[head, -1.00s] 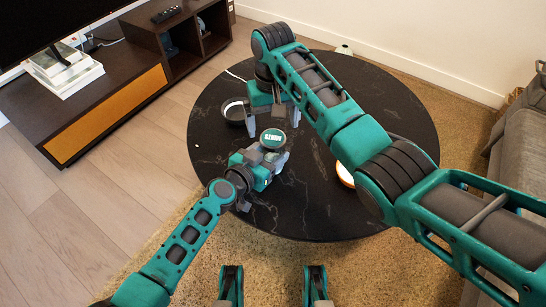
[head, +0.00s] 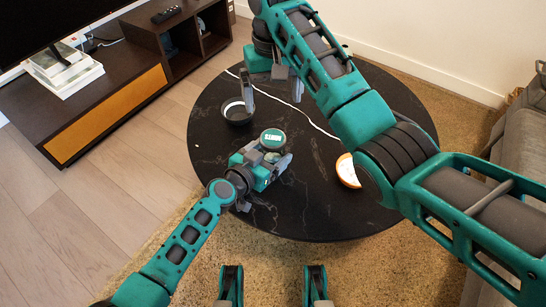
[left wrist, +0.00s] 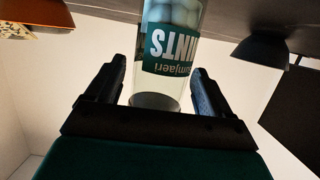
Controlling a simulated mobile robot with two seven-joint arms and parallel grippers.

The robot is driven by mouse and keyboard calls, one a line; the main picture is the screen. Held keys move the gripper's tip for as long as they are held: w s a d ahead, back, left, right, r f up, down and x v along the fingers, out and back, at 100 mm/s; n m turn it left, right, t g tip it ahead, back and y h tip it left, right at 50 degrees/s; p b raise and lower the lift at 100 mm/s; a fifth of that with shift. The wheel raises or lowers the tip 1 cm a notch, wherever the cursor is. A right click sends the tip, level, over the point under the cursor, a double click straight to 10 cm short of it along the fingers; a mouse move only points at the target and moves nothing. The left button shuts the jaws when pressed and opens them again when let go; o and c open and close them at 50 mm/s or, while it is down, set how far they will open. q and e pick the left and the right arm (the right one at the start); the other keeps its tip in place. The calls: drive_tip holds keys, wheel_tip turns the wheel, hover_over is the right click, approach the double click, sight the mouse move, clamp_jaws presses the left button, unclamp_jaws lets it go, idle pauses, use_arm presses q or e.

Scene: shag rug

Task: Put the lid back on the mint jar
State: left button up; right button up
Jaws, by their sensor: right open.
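The mint jar (left wrist: 170,50) is clear, with pale round mints and a teal label; it appears upside down in the left wrist view.
The round black table (head: 320,205) carries a dark bowl (head: 236,117) left of the right gripper and an orange and white item (head: 347,170) at right. Its front area is clear. A media console (head: 110,105) stands at left, a grey sofa (head: 525,135) at right.

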use_arm(q)
drive_tip(key=shift+o, duration=0.8)
drive_tip(key=p+v, duration=0.3)
drive_tip(key=v, duration=1)
